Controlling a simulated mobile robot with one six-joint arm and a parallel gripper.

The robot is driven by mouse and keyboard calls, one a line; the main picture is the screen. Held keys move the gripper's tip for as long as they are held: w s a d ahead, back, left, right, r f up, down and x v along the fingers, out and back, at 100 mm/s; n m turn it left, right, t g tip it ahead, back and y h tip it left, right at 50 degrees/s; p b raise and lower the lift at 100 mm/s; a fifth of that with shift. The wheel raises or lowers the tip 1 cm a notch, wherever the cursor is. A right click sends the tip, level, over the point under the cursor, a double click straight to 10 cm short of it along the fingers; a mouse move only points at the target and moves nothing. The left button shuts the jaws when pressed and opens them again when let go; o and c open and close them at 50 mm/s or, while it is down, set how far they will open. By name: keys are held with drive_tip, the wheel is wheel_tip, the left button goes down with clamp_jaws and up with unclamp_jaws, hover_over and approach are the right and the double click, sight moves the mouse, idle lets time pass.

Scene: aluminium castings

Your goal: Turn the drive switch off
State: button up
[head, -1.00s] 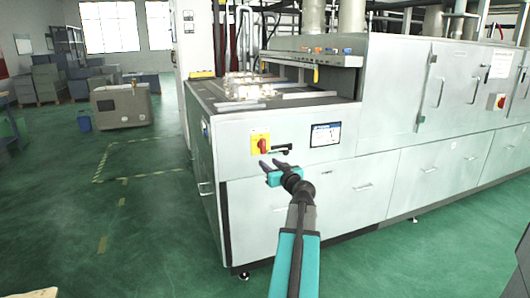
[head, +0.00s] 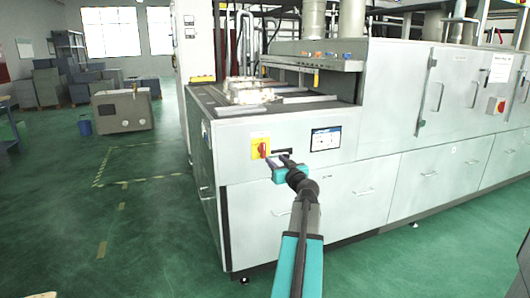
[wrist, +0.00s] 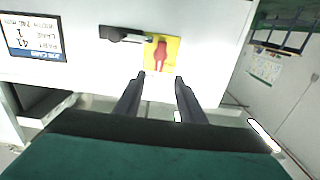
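The drive switch is a red rotary handle (head: 262,150) on a yellow plate (head: 255,141), on the front panel of the large grey machine (head: 330,190). In the wrist view the red handle (wrist: 161,57) lies just beyond my fingertips, roughly between them, on the yellow plate (wrist: 173,46). My gripper (head: 274,164) is close in front of the panel, just right of and below the handle in the head view. In the wrist view my gripper's two dark fingers (wrist: 160,76) are apart with nothing between them. Whether a fingertip touches the plate cannot be told.
A black handle (wrist: 122,35) sits right beside the yellow plate. A display (head: 325,138) is to its right on the panel. A second red switch (head: 501,106) is farther right on the machine. Green floor (head: 120,240) is clear at left.

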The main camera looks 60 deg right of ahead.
sight(264, 149)
drive_tip(key=shift+p+x, duration=0.4)
drive_tip(key=shift+x, duration=5.45)
clamp_jaws()
